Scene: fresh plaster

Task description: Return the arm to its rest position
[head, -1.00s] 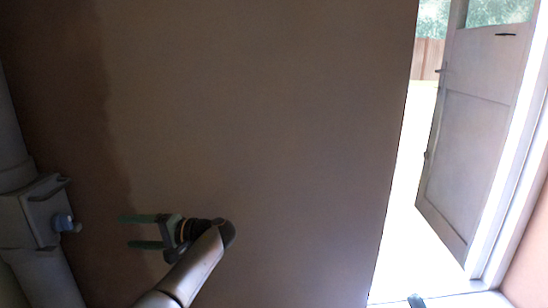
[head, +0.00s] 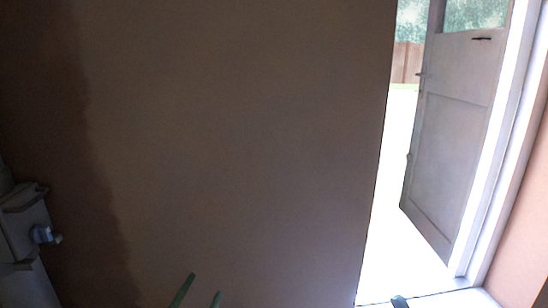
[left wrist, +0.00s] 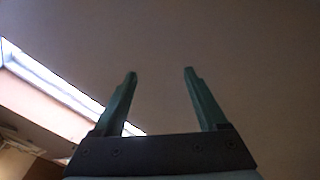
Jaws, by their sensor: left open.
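My left gripper (head: 197,293) shows only by its two green fingertips at the bottom edge of the head view. In the left wrist view the left gripper (left wrist: 160,80) is open, its fingers apart with nothing between them. A plain wall lies beyond the fingers. The rest of the left arm is out of the head view.
A brown plaster wall (head: 230,130) with a darker patch at left fills most of the head view.

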